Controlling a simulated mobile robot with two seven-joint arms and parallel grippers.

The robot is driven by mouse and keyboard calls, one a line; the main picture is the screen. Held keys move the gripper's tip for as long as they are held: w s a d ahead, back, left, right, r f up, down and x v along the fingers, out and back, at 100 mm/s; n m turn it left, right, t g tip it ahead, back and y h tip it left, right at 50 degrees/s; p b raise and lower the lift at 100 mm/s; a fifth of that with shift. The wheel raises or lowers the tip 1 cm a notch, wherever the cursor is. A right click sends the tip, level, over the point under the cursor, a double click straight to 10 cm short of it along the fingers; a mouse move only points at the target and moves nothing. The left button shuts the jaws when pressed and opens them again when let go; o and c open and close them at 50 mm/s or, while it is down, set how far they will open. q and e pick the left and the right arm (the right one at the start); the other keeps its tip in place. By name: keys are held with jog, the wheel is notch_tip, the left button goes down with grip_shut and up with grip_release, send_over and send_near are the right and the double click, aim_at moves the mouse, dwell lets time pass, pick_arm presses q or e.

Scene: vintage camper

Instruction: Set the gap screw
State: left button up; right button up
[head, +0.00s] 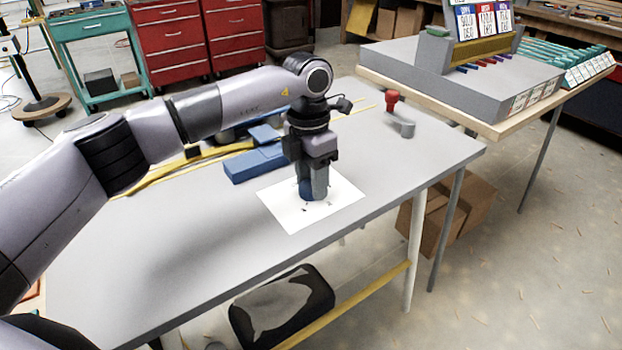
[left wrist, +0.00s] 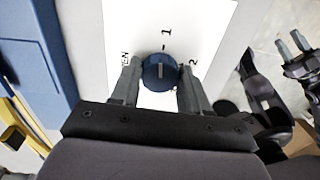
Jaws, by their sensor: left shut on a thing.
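The gap screw shows as a round dark blue knob (left wrist: 160,72) with a pale line across its top, on a white sheet (left wrist: 200,30). The sheet carries the marks 1, 2 and a partly hidden word ending in "EN". The knob's pale line points about toward the 1. My left gripper (head: 313,190) points down over the sheet (head: 345,205) in the head view. Its fingers (left wrist: 158,85) are shut on the knob from both sides in the left wrist view. My right gripper (left wrist: 293,48) is at the right of the left wrist view, fingers apart and empty.
Blue blocks (head: 255,163) and yellow strips (head: 165,175) lie left of the sheet on the grey table (head: 200,240). A red-topped item (head: 392,98) and a grey cylinder (head: 404,129) stand toward the back right. The table's front left is clear.

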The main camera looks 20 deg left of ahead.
pick_arm(q)
jog(key=m, duration=0.3)
jog(key=shift+m, duration=0.3)
jog(key=m, duration=0.3)
jog(key=shift+d+m+b, duration=0.1)
jog(key=shift+m+b, duration=0.2)
jog(key=m, duration=0.3)
jog(key=shift+s+m+y, duration=0.15)
jog(key=shift+m+y, duration=0.15)
jog(key=shift+m, duration=0.1)
jog(key=m, duration=0.8)
jog(key=shift+s+y, duration=0.15)
jog(key=shift+y, duration=0.15)
jog(key=m, duration=0.3)
jog(key=shift+m+b, duration=0.35)
jog(key=shift+m, duration=0.05)
jog(key=m, duration=0.3)
jog(key=shift+s+t, duration=0.1)
jog(key=shift+t, duration=0.2)
jog(key=shift+m, duration=2.1)
jog(key=shift+r, duration=0.1)
